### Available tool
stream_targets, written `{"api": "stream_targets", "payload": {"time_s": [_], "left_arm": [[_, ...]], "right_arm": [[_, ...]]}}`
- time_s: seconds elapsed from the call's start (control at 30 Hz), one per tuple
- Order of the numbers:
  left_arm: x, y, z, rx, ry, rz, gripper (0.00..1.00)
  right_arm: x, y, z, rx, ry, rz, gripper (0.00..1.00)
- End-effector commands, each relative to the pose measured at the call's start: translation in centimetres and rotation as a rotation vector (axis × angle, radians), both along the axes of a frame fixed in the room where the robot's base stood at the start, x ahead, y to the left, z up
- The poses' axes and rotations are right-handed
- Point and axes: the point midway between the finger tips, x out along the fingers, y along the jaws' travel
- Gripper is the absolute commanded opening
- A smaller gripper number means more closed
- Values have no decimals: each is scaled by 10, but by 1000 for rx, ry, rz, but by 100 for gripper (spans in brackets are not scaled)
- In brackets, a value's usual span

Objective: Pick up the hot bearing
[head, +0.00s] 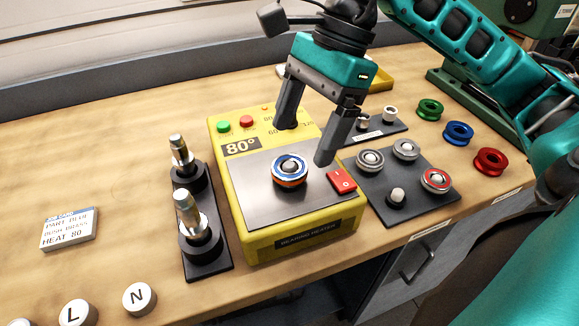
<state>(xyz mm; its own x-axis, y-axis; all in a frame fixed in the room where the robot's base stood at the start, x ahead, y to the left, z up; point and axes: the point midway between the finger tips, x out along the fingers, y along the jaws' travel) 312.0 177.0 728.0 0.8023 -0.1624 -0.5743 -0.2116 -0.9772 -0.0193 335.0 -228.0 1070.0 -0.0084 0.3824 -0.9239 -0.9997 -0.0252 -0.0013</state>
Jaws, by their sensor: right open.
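The bearing (289,169) sits on the grey plate of the yellow bearing heater (252,237). It is a ring with blue and orange bands around a metallic centre. The heater's label reads 80°. My right gripper (304,146) is above the heater's back right part, fingers pointing down. It is open and empty, and its fingertips are apart from the bearing, behind it and to its right. My left gripper is not in view.
A red switch (341,181) is on the heater's right side. A dark tray (423,203) with several bearings lies right of the heater. Two metal shafts on a black base (209,264) stand left. Green, blue (458,133) and red rings lie far right. A job card (69,229) lies left.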

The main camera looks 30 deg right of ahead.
Motion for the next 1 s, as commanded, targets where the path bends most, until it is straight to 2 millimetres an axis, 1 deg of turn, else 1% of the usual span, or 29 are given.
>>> {"api": "stream_targets", "payload": {"time_s": [0.1,0.23,0.33,0.53,0.57,1.0], "left_arm": [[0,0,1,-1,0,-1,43],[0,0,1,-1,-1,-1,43],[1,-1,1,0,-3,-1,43],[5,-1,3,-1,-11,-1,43],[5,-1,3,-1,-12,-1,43],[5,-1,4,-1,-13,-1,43]], "right_arm": [[-1,9,-18,1,6,3,83],[-1,15,-33,0,4,2,83],[-1,17,-38,1,2,1,83],[-1,18,-39,1,1,0,83],[-1,18,-39,1,1,0,81],[-1,17,-38,0,1,-1,39]]}}
